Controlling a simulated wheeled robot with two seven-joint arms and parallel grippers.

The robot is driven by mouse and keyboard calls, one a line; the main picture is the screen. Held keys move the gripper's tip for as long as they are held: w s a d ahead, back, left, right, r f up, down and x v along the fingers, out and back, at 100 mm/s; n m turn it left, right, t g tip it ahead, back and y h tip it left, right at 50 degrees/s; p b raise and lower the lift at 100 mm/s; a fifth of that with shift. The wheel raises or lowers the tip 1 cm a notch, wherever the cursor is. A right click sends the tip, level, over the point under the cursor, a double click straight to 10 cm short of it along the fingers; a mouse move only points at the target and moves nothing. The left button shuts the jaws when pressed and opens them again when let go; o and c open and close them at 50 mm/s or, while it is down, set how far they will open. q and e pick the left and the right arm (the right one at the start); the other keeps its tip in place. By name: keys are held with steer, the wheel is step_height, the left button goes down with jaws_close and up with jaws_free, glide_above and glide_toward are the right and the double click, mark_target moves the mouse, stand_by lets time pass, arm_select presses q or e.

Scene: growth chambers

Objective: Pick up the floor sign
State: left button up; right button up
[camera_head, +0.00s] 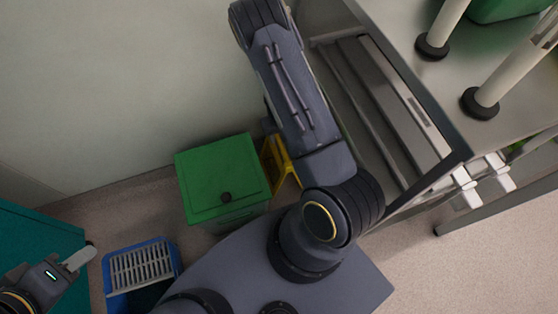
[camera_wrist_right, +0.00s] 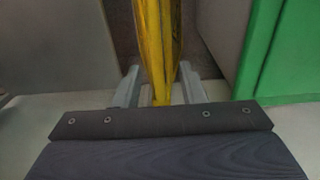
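The yellow floor sign (camera_head: 283,161) stands on the floor between the green bin and the metal cabinet, partly hidden by my right arm in the head view. In the right wrist view the sign (camera_wrist_right: 159,45) runs upright between the two grey fingers of my right gripper (camera_wrist_right: 159,90). Those fingers are open on either side of it, with small gaps showing. My right gripper is hidden behind its arm in the head view. My left gripper (camera_head: 79,259) is at the lower left, away from the sign; its finger opening cannot be made out.
A green lidded bin (camera_head: 222,178) stands close beside the sign, and also shows in the right wrist view (camera_wrist_right: 262,50). A metal cabinet or bench (camera_head: 385,110) is on the right. A plain wall is behind.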

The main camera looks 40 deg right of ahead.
mark_target(280, 144)
steer(key=f, duration=0.2)
steer(key=f+b, duration=0.1)
steer(key=f, duration=0.1)
steer(key=f+b, duration=0.1)
steer(key=f, duration=0.2)
steer(key=shift+s+d, duration=0.1)
steer(key=shift+d, duration=0.15)
steer(key=shift+c, duration=0.5)
jaws_close()
stand_by(0.6)
